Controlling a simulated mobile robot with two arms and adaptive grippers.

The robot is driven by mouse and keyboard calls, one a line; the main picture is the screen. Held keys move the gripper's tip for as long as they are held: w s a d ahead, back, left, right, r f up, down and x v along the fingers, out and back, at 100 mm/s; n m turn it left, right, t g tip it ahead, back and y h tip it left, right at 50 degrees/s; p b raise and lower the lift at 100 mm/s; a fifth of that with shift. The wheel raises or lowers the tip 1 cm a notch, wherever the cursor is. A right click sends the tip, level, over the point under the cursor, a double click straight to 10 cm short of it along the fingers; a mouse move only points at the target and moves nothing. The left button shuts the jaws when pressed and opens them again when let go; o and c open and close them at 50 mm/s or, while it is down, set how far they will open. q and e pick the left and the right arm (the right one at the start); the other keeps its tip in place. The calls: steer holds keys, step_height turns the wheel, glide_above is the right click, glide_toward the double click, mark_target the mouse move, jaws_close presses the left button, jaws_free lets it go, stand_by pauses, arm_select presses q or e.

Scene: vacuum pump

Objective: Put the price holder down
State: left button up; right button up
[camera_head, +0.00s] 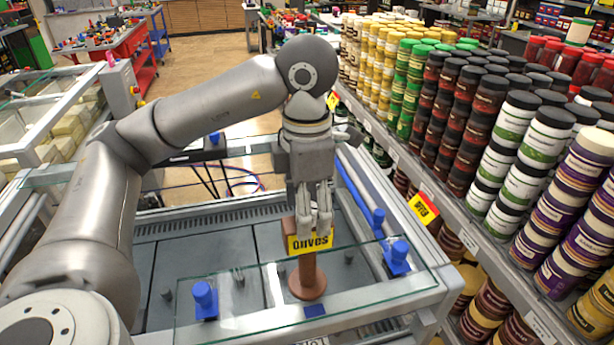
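The price holder (307,280) is a brown stand with a round base and a yellow "Olives" sign (310,242). It is upright, over the near part of the glass-topped grey table (370,300). I cannot tell whether its base touches the glass. My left gripper (314,222) points down at the top of the price holder, its fingers close together around the upper part just above and in front of the sign. The fingers partly hide the top of the stand. My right gripper is not in view.
Blue knobs (204,299) and (397,256) stand up from the table on either side of the holder. A shelf stacked with jars (520,140) runs along the right, with an orange and yellow price sign (423,208) on its edge.

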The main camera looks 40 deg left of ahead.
arm_select(q)
steer(key=shift+r+p, duration=0.6)
steer(key=shift+r, duration=3.4)
